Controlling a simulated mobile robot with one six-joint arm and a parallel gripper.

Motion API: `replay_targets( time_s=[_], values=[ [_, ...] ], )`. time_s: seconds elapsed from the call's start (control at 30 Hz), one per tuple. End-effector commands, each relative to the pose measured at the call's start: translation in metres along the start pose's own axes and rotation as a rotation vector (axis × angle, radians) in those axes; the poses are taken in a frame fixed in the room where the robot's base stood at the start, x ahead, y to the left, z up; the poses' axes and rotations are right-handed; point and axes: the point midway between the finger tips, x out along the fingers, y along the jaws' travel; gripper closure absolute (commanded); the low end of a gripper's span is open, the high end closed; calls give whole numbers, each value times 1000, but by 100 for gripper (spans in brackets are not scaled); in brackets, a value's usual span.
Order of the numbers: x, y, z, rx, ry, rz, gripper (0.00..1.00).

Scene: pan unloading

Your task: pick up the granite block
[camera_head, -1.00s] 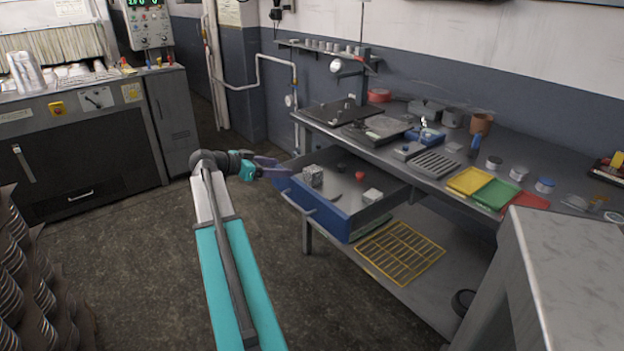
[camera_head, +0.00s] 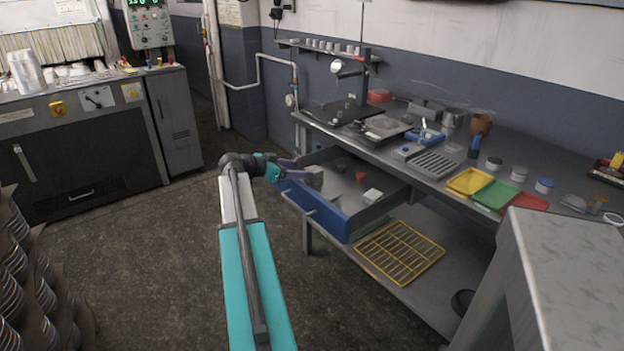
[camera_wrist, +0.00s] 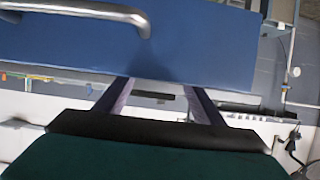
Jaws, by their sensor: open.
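The speckled grey granite block (camera_head: 316,182) sits in the open blue drawer (camera_head: 318,207), near its left end, partly hidden by my gripper. My gripper (camera_head: 297,172) is at the drawer's left side, with its fingers over the rim and close to the block. In the wrist view the two fingers of my gripper (camera_wrist: 156,102) are apart, and the blue drawer front fills the top. The block cannot be made out in the wrist view. I cannot tell whether the fingers touch it.
A pale block (camera_head: 372,195), a small red piece (camera_head: 360,177) and other small items lie in the drawer. The drawer handle (camera_wrist: 90,12) sticks out from the front. The workbench (camera_head: 440,185) above carries trays and tools. The floor in front is clear.

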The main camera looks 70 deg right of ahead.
Motion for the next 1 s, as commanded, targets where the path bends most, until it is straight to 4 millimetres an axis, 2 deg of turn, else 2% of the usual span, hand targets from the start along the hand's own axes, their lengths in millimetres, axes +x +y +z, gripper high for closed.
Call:
replay_targets(
  time_s=[0.27, 0.7, 1.0],
  values=[
    [3, 1, -1, 0, 0, 1, 38],
    [48, 4, -1, 0, 0, 1, 38],
    [52, 4, -1, 0, 0, 0, 38]
  ],
)
